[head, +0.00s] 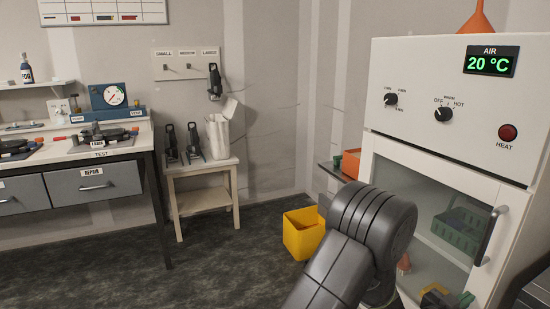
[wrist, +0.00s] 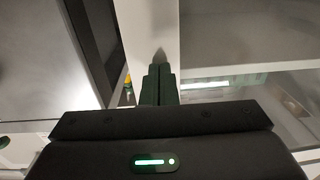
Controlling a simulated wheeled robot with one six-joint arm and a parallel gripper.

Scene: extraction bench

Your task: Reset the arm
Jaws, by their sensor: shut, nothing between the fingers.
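My gripper (wrist: 160,72) shows in the wrist view with its two dark fingers together and nothing between them. The fingertips point at a pale upright strip, with a dark shadow at their tips. In the head view my grey arm stands in front of the white heating cabinet (head: 435,125), at the lower right. The arm's bulk hides part of the cabinet's lower front, and I cannot make out the gripper there.
The cabinet's glass door has a handle (head: 490,236), and a green crate (head: 460,232) shows behind the glass. A yellow bin (head: 302,235) stands on the floor. A small table (head: 205,165) and a test bench (head: 95,150) are at left. The floor between is clear.

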